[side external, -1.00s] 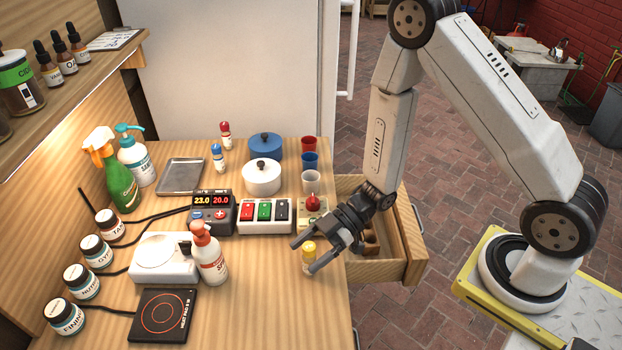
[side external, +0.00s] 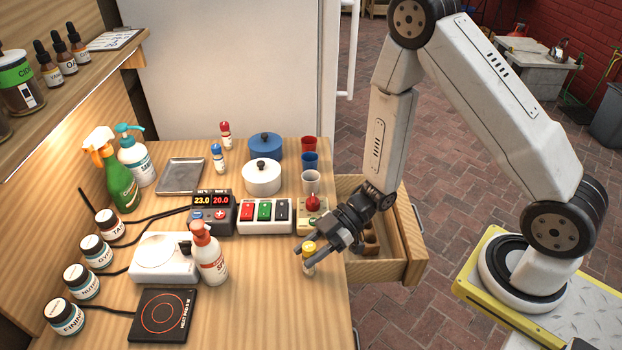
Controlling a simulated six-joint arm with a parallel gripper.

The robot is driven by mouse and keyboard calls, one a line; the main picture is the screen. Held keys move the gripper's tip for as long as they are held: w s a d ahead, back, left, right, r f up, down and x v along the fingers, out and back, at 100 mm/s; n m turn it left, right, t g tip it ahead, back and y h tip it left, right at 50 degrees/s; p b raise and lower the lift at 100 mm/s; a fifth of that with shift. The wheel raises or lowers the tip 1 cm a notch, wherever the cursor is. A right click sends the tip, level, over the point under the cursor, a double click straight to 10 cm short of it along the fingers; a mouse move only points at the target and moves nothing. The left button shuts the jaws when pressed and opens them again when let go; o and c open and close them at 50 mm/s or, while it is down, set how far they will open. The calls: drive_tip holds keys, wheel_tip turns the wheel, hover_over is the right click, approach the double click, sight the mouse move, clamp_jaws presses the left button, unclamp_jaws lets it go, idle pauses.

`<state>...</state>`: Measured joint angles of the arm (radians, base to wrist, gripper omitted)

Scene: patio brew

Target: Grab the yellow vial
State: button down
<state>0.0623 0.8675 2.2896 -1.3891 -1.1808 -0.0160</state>
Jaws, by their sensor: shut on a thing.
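The yellow vial (side external: 309,261) is a small clear bottle with a yellow cap. It stands upright near the right edge of the wooden table (side external: 260,320), in front of the red-button box. My gripper (side external: 306,254) reaches down to it from the upper right. Its two dark fingers are closed on the vial, one on each side near the cap. The fingers cover part of the vial, and I cannot tell whether its base touches the table.
A box with a red button (side external: 313,203) stands just behind my gripper. An open drawer (side external: 400,262) juts out at the right. A spray bottle (side external: 208,257) and a hot plate (side external: 163,315) are to the left. The table's front right is clear.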

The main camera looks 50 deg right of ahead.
drive_tip(key=shift+r, duration=0.1)
drive_tip(key=shift+r, duration=4.9)
drive_tip(key=shift+w, duration=0.2)
